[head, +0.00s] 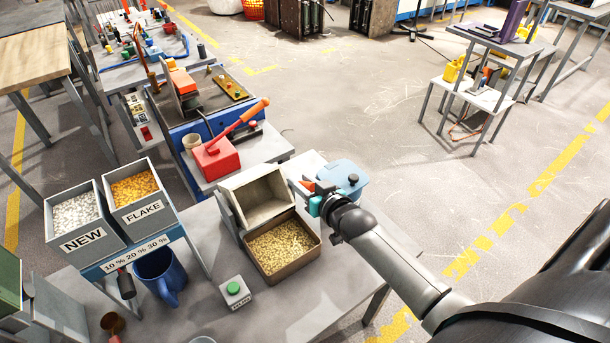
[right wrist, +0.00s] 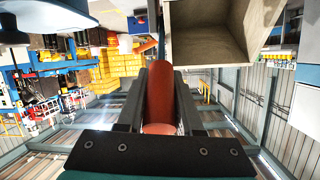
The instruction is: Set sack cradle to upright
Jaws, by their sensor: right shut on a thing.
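The sack cradle looks to be the beige open box (head: 258,192) on the table, right of its middle. It is tilted, with its open mouth facing forward over a tray of yellowish pellets (head: 283,248). It also shows in the right wrist view (right wrist: 225,35), at the top right. My right gripper (head: 308,195) is at the box's right side. It is shut on an orange-red handle (right wrist: 159,100), which lies between its fingers in the right wrist view. How the handle joins the box is hidden. My left gripper is not in view.
A blue-lidded container (head: 343,176) stands just behind my right gripper. A green button box (head: 235,291), a blue jug (head: 160,276) and the NEW and FLAKE bins (head: 85,238) are to the left. A red lever press (head: 217,160) stands behind.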

